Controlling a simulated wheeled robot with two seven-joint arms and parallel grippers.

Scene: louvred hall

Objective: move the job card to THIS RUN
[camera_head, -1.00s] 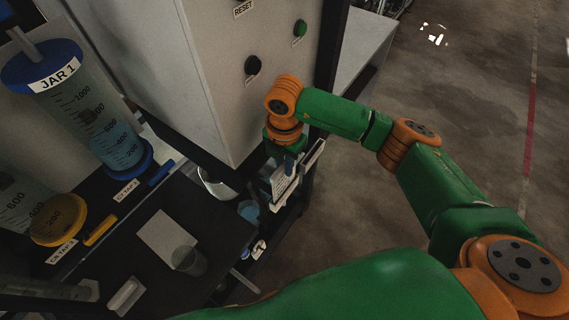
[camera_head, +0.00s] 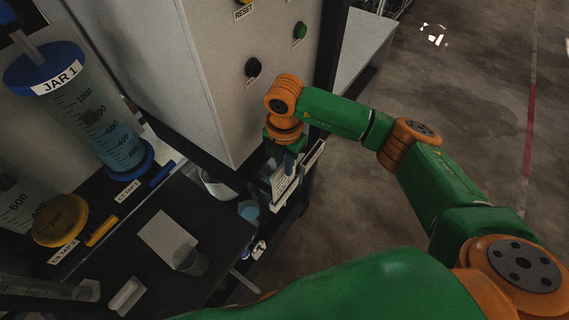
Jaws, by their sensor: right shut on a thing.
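My right gripper (camera_head: 285,165) is below the corner of the grey cabinet, at the end of the green and orange arm. It is shut on a white card with printed lines, the job card (camera_head: 281,186), held tilted beside the dark table's right edge. A narrow white-edged piece (camera_head: 313,154) shows just right of the gripper; I cannot tell what it is. No THIS RUN label is readable. My left gripper is not in view.
The grey cabinet (camera_head: 160,70) with several buttons stands close to the gripper. JAR 1 (camera_head: 95,115) stands at left. Open floor lies at right.

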